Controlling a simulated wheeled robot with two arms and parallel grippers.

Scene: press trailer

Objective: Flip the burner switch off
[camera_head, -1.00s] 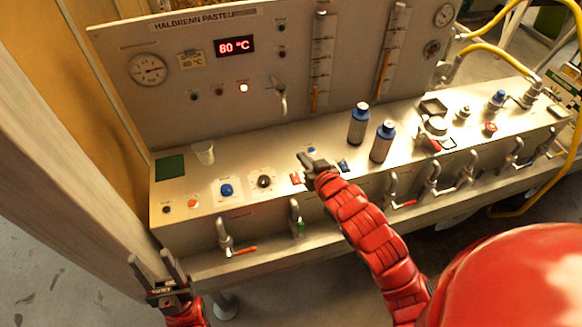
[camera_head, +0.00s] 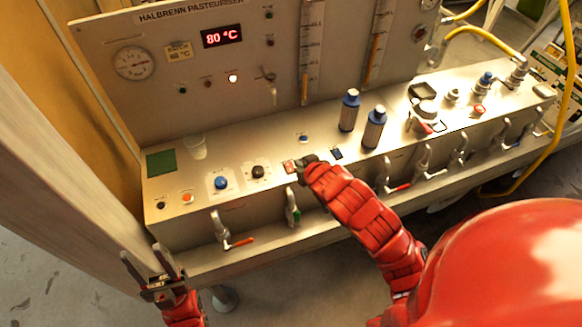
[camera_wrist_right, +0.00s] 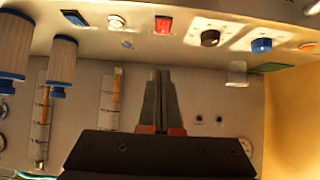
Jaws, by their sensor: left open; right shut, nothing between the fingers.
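A red rocker-type switch (camera_head: 289,167) is set in the steel worktop, left of my right gripper (camera_head: 300,164). Its label is too small to read, so I cannot confirm it is the burner switch. My right gripper is shut and empty, with its tips close beside the switch in the head view; whether they touch is unclear. In the right wrist view the red switch (camera_wrist_right: 163,25) shows above the shut fingers (camera_wrist_right: 159,72). My left gripper (camera_head: 141,252) is open and empty, low at the left, off the worktop's front.
Valve handles line the front.

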